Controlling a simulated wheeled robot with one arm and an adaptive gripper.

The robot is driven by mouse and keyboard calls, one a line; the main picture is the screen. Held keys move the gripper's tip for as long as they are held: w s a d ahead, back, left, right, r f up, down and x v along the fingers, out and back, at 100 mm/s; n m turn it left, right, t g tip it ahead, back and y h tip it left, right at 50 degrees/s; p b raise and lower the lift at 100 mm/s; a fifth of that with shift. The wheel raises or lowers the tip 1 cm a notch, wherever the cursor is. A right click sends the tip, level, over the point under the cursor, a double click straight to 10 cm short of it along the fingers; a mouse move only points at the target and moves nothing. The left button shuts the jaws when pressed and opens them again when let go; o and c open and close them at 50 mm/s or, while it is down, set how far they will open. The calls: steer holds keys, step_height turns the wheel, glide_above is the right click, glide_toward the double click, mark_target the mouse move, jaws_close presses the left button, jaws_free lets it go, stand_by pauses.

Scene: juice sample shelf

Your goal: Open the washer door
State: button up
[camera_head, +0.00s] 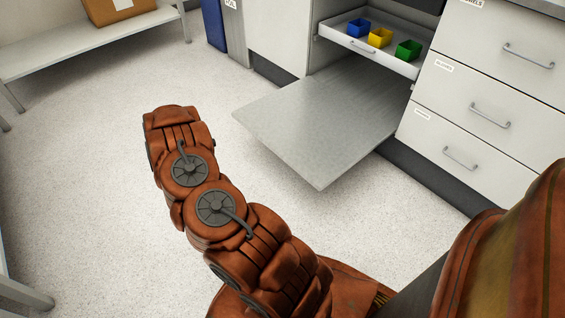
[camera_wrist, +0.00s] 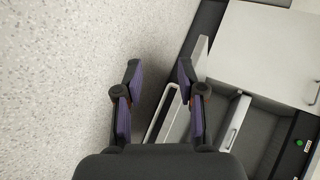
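In the head view the washer door (camera_head: 318,118) is a flat grey metal panel. It is folded down and lies about level in front of the washer opening, below a white pull-out tray (camera_head: 345,43). In the wrist view my gripper (camera_wrist: 159,68) has its two dark fingers with purple pads spread apart, with nothing visibly held. A pale-edged panel (camera_wrist: 195,68), probably the door, shows behind and between the fingers. I cannot tell whether a finger touches it. My gripper is hidden in the head view; my arm is left of the door there.
The tray holds blue (camera_head: 358,27), yellow (camera_head: 380,37) and green (camera_head: 408,50) cups. White drawers (camera_head: 462,105) with handles stand at right. A control strip with a green light (camera_wrist: 299,142) shows in the wrist view. The floor (camera_head: 100,190) at left is clear; a bench (camera_head: 70,45) stands behind.

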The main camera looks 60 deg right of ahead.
steer(key=s+d+f+m+g+h+b, duration=0.2)
steer(key=s+d+f+h+b, duration=0.3)
steer(key=s+d, duration=0.45)
steer(key=s+d+f+m+g+h+b, duration=0.25)
steer(key=s+d+f+h+b, duration=0.35)
steer(key=s, duration=0.6)
steer(key=shift+t+y, duration=0.35)
steer(key=shift+y, duration=0.35)
steer(key=shift+w+d+r+p, duration=0.15)
steer(key=shift+d+r, duration=0.2)
steer(key=shift+d, duration=1.1)
steer(key=shift+w+d+r+p, duration=0.1)
steer(key=shift+d+r, duration=0.25)
steer(key=shift+d, duration=1.05)
steer(key=shift+w+d+r+p, duration=0.15)
steer(key=shift+d+r, duration=0.2)
steer(key=shift+d, duration=1.1)
jaws_close()
